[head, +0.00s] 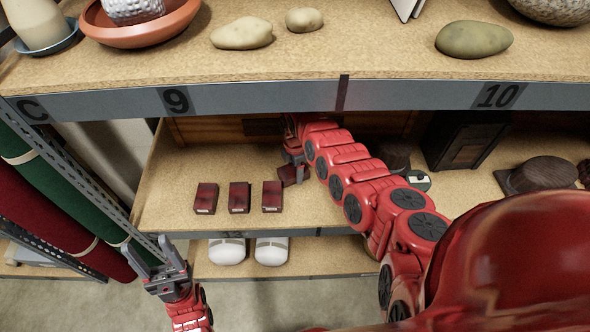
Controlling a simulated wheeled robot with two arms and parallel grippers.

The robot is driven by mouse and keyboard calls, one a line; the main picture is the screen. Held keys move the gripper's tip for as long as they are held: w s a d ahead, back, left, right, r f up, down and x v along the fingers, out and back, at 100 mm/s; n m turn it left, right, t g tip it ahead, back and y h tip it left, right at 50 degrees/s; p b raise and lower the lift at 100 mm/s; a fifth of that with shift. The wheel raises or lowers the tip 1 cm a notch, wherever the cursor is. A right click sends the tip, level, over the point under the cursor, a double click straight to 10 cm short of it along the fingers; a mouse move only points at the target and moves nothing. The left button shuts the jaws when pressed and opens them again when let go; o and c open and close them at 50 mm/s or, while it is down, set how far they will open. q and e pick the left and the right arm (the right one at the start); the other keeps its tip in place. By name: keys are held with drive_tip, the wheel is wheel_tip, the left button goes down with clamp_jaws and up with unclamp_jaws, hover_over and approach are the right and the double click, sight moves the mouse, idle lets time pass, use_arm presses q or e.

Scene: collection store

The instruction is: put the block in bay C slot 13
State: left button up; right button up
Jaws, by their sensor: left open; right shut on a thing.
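My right gripper (292,164) reaches onto the middle shelf (260,222), under the upper shelf, and is shut on a small dark red block (288,176). My own wrist partly hides that block, and I cannot tell whether it touches the shelf. Three similar dark red blocks with pale labels stand in a row left of it: a left one (205,198), a middle one (239,197) and a right one (272,196). My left gripper (156,264) is open and empty, low at the left, in front of the shelves. A "C" sign (30,110) marks the bay.
The upper shelf edge (260,98), marked 9 and 10, overhangs my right arm. A dark framed box (464,142) and a dark round-topped object (542,173) stand to the right. Green and red rolls (50,185) stand left. Shelf space before the blocks is clear.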

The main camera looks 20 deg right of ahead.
sight(295, 169)
drive_tip(key=shift+f, duration=0.2)
drive_tip(key=o, duration=1.4)
drive_tip(key=shift+r, duration=0.1)
drive_tip(key=shift+r, duration=0.1)
drive_tip(key=shift+r, duration=0.25)
wheel_tip(295, 169, up, 12)
drive_tip(key=shift+f+b, duration=0.2)
drive_tip(key=shift+b, duration=0.2)
